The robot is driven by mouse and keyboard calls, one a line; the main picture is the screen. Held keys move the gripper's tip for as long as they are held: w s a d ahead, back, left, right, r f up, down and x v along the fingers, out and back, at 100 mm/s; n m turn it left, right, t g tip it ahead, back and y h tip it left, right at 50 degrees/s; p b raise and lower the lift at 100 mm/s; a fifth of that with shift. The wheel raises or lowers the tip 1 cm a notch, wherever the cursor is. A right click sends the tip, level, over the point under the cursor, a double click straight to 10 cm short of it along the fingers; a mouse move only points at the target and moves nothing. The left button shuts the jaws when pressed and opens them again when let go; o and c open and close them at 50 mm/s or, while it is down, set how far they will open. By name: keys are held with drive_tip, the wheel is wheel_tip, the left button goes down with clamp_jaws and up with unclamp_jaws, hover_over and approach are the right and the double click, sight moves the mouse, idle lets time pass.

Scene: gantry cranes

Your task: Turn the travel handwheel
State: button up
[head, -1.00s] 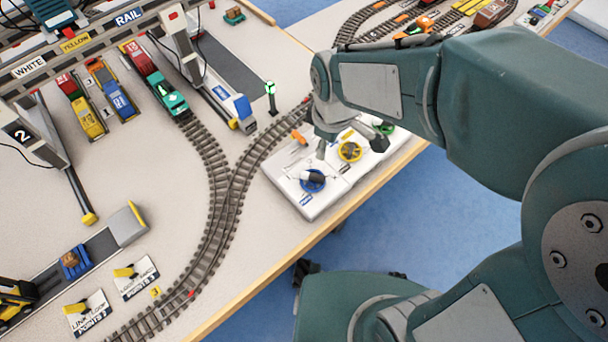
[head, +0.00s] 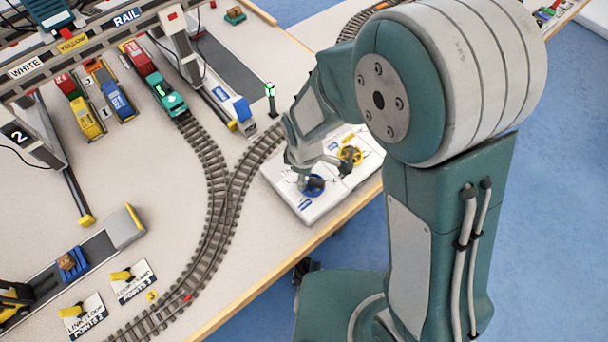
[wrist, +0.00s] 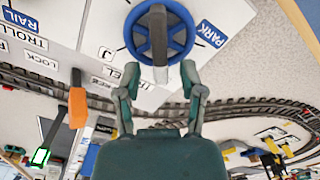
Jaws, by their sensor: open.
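The blue handwheel (head: 316,188) sits on the white control panel (head: 300,208) near the table's front edge. In the wrist view the blue handwheel (wrist: 184,36) lies just beyond my fingertips, with a grey handle (wrist: 158,35) across its middle. A "PARK" label is beside it; another label ending in "EL" is partly covered by a finger. My gripper (wrist: 160,70) is open, its fingers apart on either side of the handle's near end. I cannot tell whether they touch it. In the head view my gripper (head: 324,180) is over the panel at the blue wheel.
An orange lever (wrist: 77,105) stands at the left in the wrist view. Rail track (head: 217,190) curves left of the panel, with a green signal (head: 271,95) behind.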

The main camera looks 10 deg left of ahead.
drive_tip(key=shift+f, duration=0.35)
clamp_jaws()
